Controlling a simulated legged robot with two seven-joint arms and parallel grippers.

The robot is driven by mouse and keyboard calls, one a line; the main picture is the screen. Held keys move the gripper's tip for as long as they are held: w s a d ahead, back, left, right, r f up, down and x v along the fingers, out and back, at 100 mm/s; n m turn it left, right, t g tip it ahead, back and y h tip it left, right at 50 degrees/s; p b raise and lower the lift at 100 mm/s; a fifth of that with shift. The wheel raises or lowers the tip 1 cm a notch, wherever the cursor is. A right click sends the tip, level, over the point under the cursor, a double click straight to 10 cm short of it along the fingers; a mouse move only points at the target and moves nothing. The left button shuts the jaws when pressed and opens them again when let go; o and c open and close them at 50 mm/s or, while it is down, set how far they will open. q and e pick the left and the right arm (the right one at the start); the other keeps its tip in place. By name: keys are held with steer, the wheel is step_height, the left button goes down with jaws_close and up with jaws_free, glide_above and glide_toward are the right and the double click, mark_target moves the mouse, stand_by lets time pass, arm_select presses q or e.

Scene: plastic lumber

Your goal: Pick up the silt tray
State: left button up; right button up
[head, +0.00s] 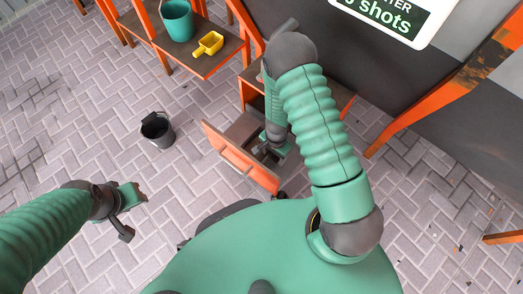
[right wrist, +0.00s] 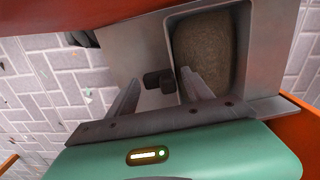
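What looks like the silt tray (right wrist: 262,100) is a grey metal tray with a recess holding brown material, seen in the right wrist view. In the head view a grey tray (head: 243,130) sits behind an orange panel, partly hidden by my right arm. My right gripper (right wrist: 160,88) is open, its two fingers apart over the tray. A small dark knob (right wrist: 157,79) shows between the fingers, and I cannot tell if they touch it. The right gripper also shows in the head view (head: 266,152). My left gripper (head: 137,213) is open and empty over the paving at lower left.
The orange panel (head: 238,158) stands at the near side of the tray. A dark bucket (head: 158,131) stands on the paving to the left. An orange-framed shelf holds a teal bucket (head: 177,20) and a yellow scoop (head: 209,43).

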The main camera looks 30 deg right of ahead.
jaws_close()
stand_by(0.4)
